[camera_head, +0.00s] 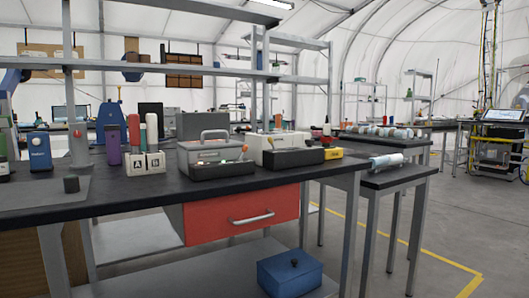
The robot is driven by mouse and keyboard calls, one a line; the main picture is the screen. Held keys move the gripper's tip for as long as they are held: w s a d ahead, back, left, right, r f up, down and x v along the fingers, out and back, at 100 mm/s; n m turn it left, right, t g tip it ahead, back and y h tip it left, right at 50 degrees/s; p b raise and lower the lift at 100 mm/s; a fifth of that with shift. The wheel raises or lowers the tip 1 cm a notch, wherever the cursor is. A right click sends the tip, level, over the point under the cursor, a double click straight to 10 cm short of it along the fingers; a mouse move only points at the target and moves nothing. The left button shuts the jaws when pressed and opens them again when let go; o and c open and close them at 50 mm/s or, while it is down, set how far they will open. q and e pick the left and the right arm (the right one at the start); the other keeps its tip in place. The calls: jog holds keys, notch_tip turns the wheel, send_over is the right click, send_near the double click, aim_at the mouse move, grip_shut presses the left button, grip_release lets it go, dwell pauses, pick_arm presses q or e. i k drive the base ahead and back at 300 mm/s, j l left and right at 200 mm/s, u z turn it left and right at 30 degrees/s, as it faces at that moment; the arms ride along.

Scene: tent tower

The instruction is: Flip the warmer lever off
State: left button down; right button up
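No label marks out the warmer, so I cannot tell for sure which box it is. A grey box with a raised handle (210,150) stands on the black-topped bench, with a small orange-red tip (244,148) at its right side. Right of it is a low whitish box (279,141), with a small reddish part (270,139) on its front that may be a lever. Its position is too small to read. A dark open tray (293,158) partly hides this box. Neither of my grippers is in view.
The bench (330,168) carries white blocks marked A and B (145,163), a blue device (40,150) and a yellow item (333,153). Below are a red drawer (240,217) and a blue lidded box (290,273). Open floor (440,235) lies at right.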

aim_at(245, 148)
jog(key=i+l, duration=0.2)
jog(key=l, duration=0.2)
jog(key=i+l, duration=0.2)
jog(key=l, duration=0.2)
jog(key=i+l, duration=0.2)
jog(key=l, duration=0.2)
jog(key=i+l, duration=0.15)
jog(key=l, duration=0.25)
jog(key=i+l, duration=0.2)
jog(key=l, duration=0.2)
